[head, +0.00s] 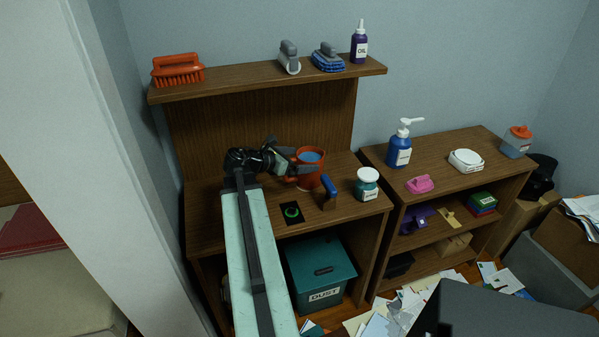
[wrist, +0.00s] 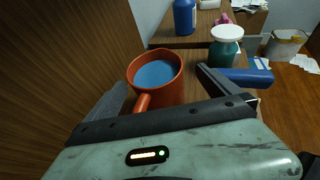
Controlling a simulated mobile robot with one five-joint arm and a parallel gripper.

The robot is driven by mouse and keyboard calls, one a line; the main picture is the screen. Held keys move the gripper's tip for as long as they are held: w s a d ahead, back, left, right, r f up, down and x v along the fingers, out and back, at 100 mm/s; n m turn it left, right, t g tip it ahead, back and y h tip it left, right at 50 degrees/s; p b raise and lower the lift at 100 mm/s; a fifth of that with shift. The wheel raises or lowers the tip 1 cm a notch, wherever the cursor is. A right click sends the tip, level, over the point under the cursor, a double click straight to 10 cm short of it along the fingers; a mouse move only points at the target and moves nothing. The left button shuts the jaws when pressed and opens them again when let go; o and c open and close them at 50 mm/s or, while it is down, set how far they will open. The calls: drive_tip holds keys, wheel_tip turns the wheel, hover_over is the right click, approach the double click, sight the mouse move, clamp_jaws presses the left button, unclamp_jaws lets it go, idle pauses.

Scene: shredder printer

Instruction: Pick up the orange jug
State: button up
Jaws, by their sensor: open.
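The orange jug (head: 309,168) stands upright on the wooden desk top, with blue liquid or a blue inside showing at its open mouth. In the wrist view the jug (wrist: 172,84) sits ahead of my gripper, between the lines of its two fingers, with its handle toward me. My gripper (head: 291,168) is open at the jug's left side in the head view. In the wrist view my gripper (wrist: 165,82) has one finger to each side of the jug. I cannot tell whether either finger touches it.
A blue-handled tool (head: 328,188) lies close to the jug's right. A shelf (head: 250,80) with brushes and an oil bottle (head: 359,48) is above. A teal dust bin (head: 320,271) sits below the desk top. Papers cover the floor.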

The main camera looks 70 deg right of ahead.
sight(318, 155)
drive_tip(key=x, duration=0.2)
drive_tip(key=b+x, duration=0.1)
drive_tip(key=x, duration=0.3)
drive_tip(key=shift+w+d+r+b, duration=0.1)
drive_tip(key=shift+w+d+b, duration=0.2)
drive_tip(key=shift+d+b, duration=0.1)
drive_tip(key=shift+r, duration=0.1)
drive_tip(key=c, duration=2)
